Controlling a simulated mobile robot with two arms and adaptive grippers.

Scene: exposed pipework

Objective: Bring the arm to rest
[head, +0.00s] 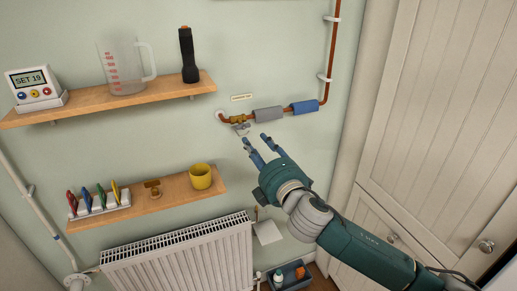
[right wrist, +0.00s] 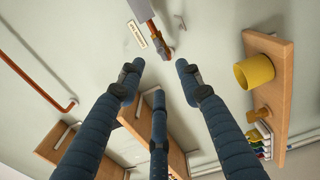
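My right arm (head: 365,250) reaches in from the lower right in the head view. Its gripper (head: 258,144) is open and empty, its blue fingers spread in front of the wall, near and just below a brass valve (head: 238,120) on a copper pipe. In the right wrist view the dark blue fingers (right wrist: 159,72) are apart with nothing between them. A pipe fitting (right wrist: 167,51) shows beyond their tips; they appear apart from it. My left arm and gripper are not in view.
A grey sleeve (head: 268,114) and a blue sleeve (head: 305,107) sit on the pipe. The lower shelf (head: 168,205) holds a yellow mug (head: 200,176). A radiator (head: 182,260) is below, a cupboard door (head: 445,110) at the right. Wall space between the shelves is clear.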

